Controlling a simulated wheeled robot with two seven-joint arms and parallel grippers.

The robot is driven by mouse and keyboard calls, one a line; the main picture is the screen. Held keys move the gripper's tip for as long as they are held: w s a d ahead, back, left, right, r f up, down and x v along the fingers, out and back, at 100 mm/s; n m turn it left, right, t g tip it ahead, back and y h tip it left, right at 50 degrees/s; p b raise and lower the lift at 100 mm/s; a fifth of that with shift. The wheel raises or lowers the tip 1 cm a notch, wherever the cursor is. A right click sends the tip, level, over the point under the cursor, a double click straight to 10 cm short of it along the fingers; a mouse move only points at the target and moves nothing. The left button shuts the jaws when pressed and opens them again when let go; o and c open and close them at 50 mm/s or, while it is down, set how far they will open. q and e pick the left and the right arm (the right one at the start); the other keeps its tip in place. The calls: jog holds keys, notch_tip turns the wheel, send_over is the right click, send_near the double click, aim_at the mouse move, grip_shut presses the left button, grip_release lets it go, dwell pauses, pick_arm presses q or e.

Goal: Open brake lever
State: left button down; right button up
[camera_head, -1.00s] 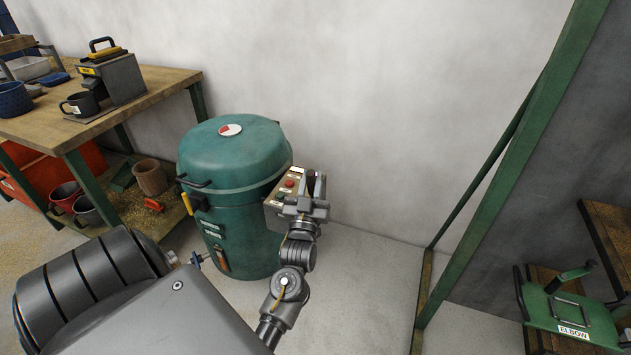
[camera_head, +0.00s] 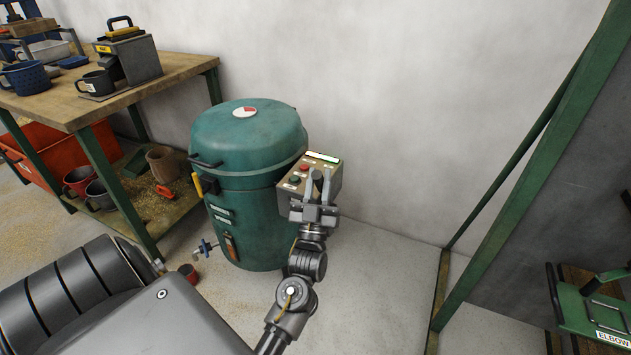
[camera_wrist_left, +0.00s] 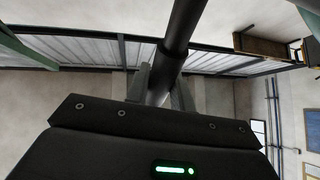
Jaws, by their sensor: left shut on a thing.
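The bar's lower end is hidden behind the gripper body. The box shows a red button, a green button and a lit display strip.
A wooden workbench (camera_head: 190,73) with cups and a grey machine stands at the left. A red bin (camera_head: 48,165) and cups sit below it. A green post (camera_head: 525,185) and a green elbow fixture (camera_head: 600,315) stand at the right. Floor between drum and post is clear.

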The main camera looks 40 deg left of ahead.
dwell(0.3)
pick_arm(q)
jog(key=c, duration=1.2)
grip_release()
jog(key=shift+s+d+f, duration=0.1)
jog(key=shift+s+f, duration=0.1)
jog(key=shift+f, duration=0.05)
jog(key=b+v, duration=0.1)
jog(key=v, duration=0.9)
pick_arm(e)
jog(key=v, duration=0.3)
jog(key=shift+w+r, duration=0.15)
jog(key=shift+r, duration=0.1)
pick_arm(q)
jog(key=shift+f, duration=0.1)
pick_arm(e)
jog(key=shift+f, duration=0.15)
